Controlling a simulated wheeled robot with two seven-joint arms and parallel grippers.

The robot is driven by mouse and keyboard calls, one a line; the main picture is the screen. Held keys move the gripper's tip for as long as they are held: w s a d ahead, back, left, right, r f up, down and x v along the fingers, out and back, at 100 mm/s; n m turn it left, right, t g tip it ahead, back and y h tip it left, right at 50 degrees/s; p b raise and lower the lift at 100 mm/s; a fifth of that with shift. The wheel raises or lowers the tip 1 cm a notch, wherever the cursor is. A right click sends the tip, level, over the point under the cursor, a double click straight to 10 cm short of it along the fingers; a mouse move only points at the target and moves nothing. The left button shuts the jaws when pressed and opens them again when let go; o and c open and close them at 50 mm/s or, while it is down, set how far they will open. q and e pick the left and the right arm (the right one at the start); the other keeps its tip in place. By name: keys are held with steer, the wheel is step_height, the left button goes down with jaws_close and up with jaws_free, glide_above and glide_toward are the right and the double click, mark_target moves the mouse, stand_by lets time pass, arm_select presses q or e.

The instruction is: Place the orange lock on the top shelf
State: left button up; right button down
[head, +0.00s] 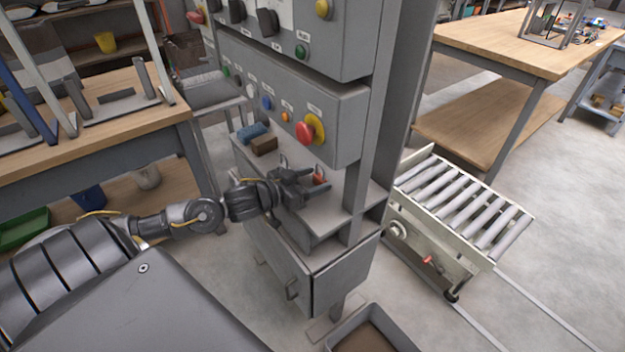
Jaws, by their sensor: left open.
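A small orange-red lock (319,179) with a grey shackle stands on the grey shelf (345,190) below the button panel. My left gripper (310,185) reaches in from the left over this shelf. It is open, with its fingers pointing right, close to the lock. I cannot tell whether a finger touches it. A second shackle (284,161) shows just behind the gripper; its body is hidden. My right gripper is not in view.
A blue sponge-like block (252,132) and a brown block (264,145) lie at the shelf's left end. The panel with a red emergency button (306,132) overhangs the shelf. A roller conveyor (465,205) stands right; an open bin (372,335) is on the floor.

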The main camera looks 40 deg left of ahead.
arm_select(q)
steer(key=shift+s+r, duration=0.1)
steer(key=shift+s+a, duration=0.15)
steer(key=shift+s, duration=0.2)
steer(key=p+v, duration=0.1)
steer(key=v, duration=1)
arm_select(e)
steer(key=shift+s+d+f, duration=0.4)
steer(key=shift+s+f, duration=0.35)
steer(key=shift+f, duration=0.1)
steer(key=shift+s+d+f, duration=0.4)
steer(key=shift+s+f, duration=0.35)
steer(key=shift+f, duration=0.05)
